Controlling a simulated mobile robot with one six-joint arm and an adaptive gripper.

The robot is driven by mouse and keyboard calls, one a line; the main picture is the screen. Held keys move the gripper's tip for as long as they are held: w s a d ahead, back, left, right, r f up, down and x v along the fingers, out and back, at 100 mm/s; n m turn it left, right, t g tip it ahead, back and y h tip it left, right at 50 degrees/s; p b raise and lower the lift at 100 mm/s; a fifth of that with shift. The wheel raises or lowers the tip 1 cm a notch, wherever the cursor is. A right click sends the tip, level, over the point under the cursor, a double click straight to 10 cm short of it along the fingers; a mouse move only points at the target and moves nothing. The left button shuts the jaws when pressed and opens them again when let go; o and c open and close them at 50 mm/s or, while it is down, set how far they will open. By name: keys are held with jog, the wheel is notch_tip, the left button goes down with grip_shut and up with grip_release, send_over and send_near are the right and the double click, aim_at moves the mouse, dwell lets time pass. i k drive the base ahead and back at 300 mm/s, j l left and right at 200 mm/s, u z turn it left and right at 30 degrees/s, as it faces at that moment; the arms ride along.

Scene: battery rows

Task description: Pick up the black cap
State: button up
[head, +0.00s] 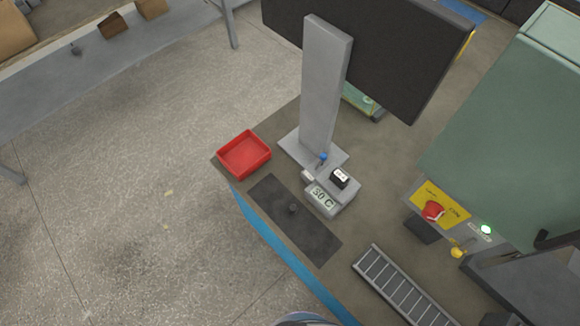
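A small dark round piece, which looks like the black cap (293,208), sits on a dark grey mat (267,190) near the blue front edge of the workbench. It is small and low in contrast against the mat, so its exact shape is hard to tell. Nothing covers it and nothing touches it from above. My gripper is not in view.
A red tray (244,154) stands left of the mat. A grey post (321,85) carries a dark screen (385,40). A labelled grey device (325,198) stands right of the mat. A slotted rack (398,283) and a red emergency button (433,210) lie further right.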

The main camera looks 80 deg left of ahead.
aim_at(292, 208)
jog(key=u, duration=2.7)
jog(key=i+j+z, duration=0.25)
jog(key=j+z, duration=0.25)
jog(key=i+j, duration=0.05)
jog(key=j, duration=0.05)
